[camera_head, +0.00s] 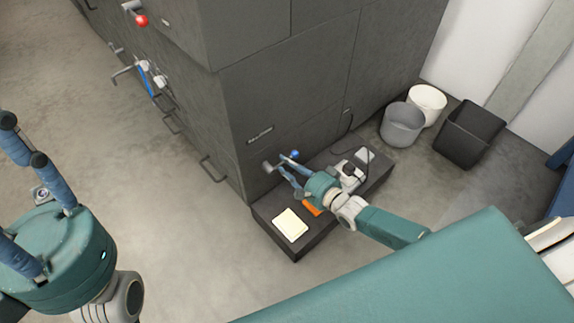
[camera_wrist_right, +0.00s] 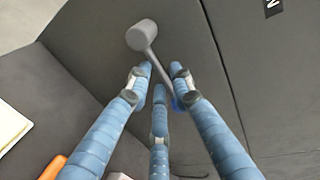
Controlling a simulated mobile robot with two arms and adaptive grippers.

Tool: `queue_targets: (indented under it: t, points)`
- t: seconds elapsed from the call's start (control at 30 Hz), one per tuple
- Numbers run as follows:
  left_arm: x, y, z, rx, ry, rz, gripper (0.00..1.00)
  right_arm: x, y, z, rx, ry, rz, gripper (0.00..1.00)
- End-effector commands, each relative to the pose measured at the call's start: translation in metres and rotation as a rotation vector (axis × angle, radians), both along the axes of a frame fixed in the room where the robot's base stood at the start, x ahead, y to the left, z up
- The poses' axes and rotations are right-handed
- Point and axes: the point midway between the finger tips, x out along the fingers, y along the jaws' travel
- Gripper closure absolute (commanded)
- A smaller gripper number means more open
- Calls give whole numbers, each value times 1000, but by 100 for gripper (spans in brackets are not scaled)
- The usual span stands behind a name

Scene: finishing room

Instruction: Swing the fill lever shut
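A lever with a grey hub (camera_head: 267,167) and a blue knob (camera_head: 295,154) is on the dark cabinet front, low above a dark plinth; I take it for the fill lever. In the right wrist view the grey lever (camera_wrist_right: 152,54) slants from its round hub down to the blue knob, partly hidden behind a finger. My right gripper (camera_head: 283,165) is open, its blue fingers on either side of the lever (camera_wrist_right: 162,70); I cannot tell whether they touch it. My left gripper (camera_head: 24,140) is open and empty over the floor, far from the lever.
The plinth (camera_head: 284,246) holds a pale pad (camera_head: 290,225), an orange item (camera_head: 312,208) and a white device (camera_head: 349,174). Bins (camera_head: 402,124) stand at the back right. A red-knobbed lever (camera_head: 141,20) and cabinet handles (camera_head: 212,171) are further left. The left floor is mostly clear.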

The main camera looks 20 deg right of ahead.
Motion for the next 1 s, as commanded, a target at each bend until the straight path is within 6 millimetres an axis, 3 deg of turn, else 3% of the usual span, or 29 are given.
queue_targets:
  t: [0.33,0.47,0.8,1.0]
  points:
    - [1,-1,-2,12,0,-2,60,-1,1,0,-2,-1,1,65]
    - [1,-1,-2,10,1,-1,60,-11,-3,1,-1,1,2,65]
    - [0,-1,-1,7,1,-1,60,-75,-26,14,-2,4,2,65]
    - [0,-1,-1,5,1,-2,60,-102,-37,21,-1,1,1,65]
